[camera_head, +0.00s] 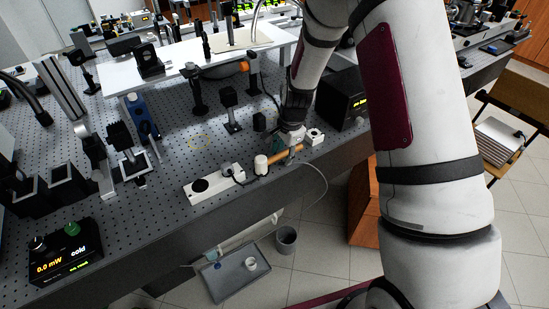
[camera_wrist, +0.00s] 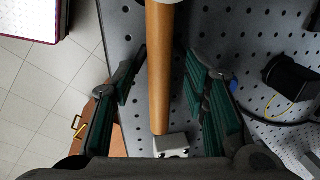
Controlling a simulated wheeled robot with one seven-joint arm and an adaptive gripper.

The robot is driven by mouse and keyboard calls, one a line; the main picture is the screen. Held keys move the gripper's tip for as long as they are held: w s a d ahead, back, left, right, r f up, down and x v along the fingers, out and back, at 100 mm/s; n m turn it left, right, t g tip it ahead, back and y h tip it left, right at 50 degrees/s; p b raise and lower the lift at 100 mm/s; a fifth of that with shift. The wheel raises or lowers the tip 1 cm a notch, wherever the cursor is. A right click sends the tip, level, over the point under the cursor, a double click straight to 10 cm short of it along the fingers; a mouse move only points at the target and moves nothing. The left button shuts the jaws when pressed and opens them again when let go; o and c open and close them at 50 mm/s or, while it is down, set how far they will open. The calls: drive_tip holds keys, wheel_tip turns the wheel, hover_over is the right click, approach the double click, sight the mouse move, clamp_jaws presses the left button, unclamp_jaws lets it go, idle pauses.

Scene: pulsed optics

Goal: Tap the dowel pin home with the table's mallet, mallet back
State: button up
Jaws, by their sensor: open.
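The mallet lies near the front edge of the perforated optics table (camera_head: 185,228), with a pale head (camera_head: 261,165) and an orange-brown wooden handle (camera_head: 287,154). In the wrist view the handle (camera_wrist: 160,70) runs lengthwise between the green-padded fingers of my gripper (camera_wrist: 162,88). The fingers are open, with a gap on each side of the handle. In the head view my gripper (camera_head: 291,138) is low at the handle, partly hidden by my arm. I cannot pick out the dowel pin for certain.
A white block with a dark round spot (camera_head: 213,185) lies left of the mallet head. A small white block (camera_head: 315,136) sits just beyond the handle's end and shows in the wrist view (camera_wrist: 171,145). A black box (camera_head: 342,98) stands behind. Below are a bin (camera_head: 286,240) and a grey tray (camera_head: 232,279).

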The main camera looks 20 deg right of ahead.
sight(283, 152)
drive_tip(key=shift+c, duration=0.5)
clamp_jaws()
drive_tip(key=shift+r+p, duration=0.8)
drive_tip(key=shift+r, duration=2.05)
drive_tip(key=shift+w+r, duration=0.1)
